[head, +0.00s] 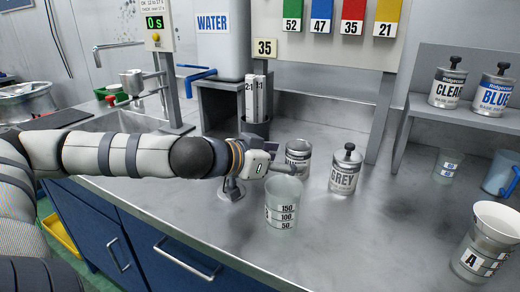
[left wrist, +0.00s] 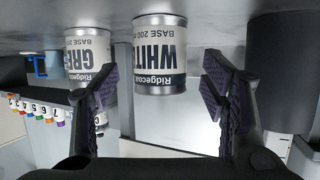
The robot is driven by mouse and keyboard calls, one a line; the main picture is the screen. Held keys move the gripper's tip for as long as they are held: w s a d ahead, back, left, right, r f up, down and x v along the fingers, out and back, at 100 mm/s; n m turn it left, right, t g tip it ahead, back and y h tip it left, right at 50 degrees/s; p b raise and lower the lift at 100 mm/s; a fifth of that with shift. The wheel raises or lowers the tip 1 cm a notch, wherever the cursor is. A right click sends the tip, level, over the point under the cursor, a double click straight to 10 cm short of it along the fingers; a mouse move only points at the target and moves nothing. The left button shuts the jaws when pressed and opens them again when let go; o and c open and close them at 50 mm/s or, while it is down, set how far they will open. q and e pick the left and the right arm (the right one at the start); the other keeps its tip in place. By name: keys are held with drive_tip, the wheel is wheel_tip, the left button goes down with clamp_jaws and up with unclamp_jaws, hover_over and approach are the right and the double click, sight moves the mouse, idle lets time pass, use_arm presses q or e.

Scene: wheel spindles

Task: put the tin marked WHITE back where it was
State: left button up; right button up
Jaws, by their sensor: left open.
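The tin marked WHITE (left wrist: 160,58) shows upside down in the left wrist view, between my left gripper's two spread fingers (left wrist: 160,88). The fingers are open, with gaps on both sides of the tin. My right gripper is out of view.
A clear graduated beaker (head: 283,208) stands close in front of my left gripper. CLEAR (head: 447,88) and BLUE (head: 494,93) tins stand on a raised shelf (head: 468,119) at right. A beaker marked A (head: 484,245) is at front right. The bench's front middle is clear.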

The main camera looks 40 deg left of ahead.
use_arm(q)
drive_tip(key=v, duration=0.5)
drive_tip(key=shift+s+r+p, duration=0.1)
drive_tip(key=shift+r+p, duration=0.05)
drive_tip(key=shift+p, duration=0.15)
drive_tip(key=shift+s+a, duration=0.1)
drive_tip(key=shift+s, duration=0.25)
drive_tip(key=shift+r, duration=0.1)
